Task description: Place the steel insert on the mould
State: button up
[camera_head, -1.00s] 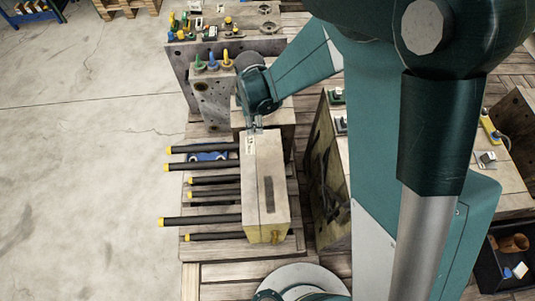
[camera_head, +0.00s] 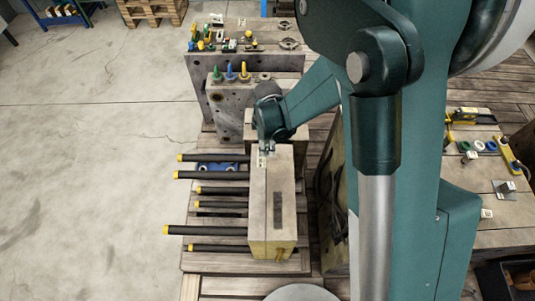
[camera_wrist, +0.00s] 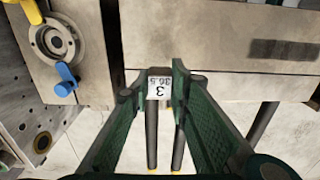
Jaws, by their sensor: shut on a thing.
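My gripper (camera_head: 267,150) reaches down at the far left end of a long pale block with a dark slot in its top (camera_head: 271,205), which looks like the mould. In the wrist view its green fingers (camera_wrist: 160,90) are shut on a small piece with a white label marked 3 and 36.5 (camera_wrist: 159,87). I take this piece for the steel insert; the fingers hide most of it. It appears just beside the block's long edge, above black bars. I cannot tell whether it touches the block. The slot (camera_wrist: 285,50) lies to the right in the wrist view.
Several black bars with yellow ends (camera_head: 205,230) stick out left of the block. Behind stand upright plates, one with coloured eyebolts (camera_head: 230,75) and one carrying small parts (camera_head: 235,40). A wooden bench with tools (camera_head: 485,190) is at right.

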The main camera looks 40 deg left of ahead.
dwell(0.3)
jog(key=shift+f+b, duration=0.5)
jog(key=shift+f, duration=1.45)
jog(key=shift+f, duration=0.15)
jog(key=o, duration=1)
notch_tip(320, 180, up, 12)
jog(key=p, duration=0.2)
jog(key=shift+r+p, duration=0.2)
jog(key=shift+p, duration=0.2)
